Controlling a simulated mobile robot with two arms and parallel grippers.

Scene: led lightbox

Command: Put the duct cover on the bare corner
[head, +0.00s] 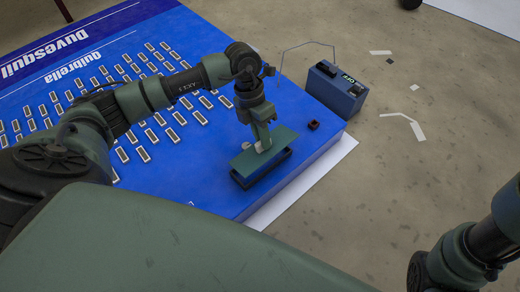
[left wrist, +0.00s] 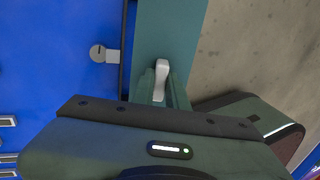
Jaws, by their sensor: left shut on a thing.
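The duct cover (head: 272,152) is a flat teal plate with a small pale grip on top. My left gripper (head: 262,136) is shut on that grip, and the plate hangs roughly level over the near right corner of the blue board. Under it a dark rectangular frame (head: 262,175) on the board is partly hidden by the plate. In the left wrist view the cover (left wrist: 160,25) and its pale grip (left wrist: 162,72) sit between the fingers. I cannot tell the gap below the plate. Only part of my right arm shows, at the lower right of the head view.
The blue board (head: 215,195) carries rows of small light-framed modules. A small dark block (head: 313,125) sits near its right edge. A blue box (head: 336,90) with a cable stands beside the board. Pale scraps lie on the concrete floor, which is otherwise open to the right.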

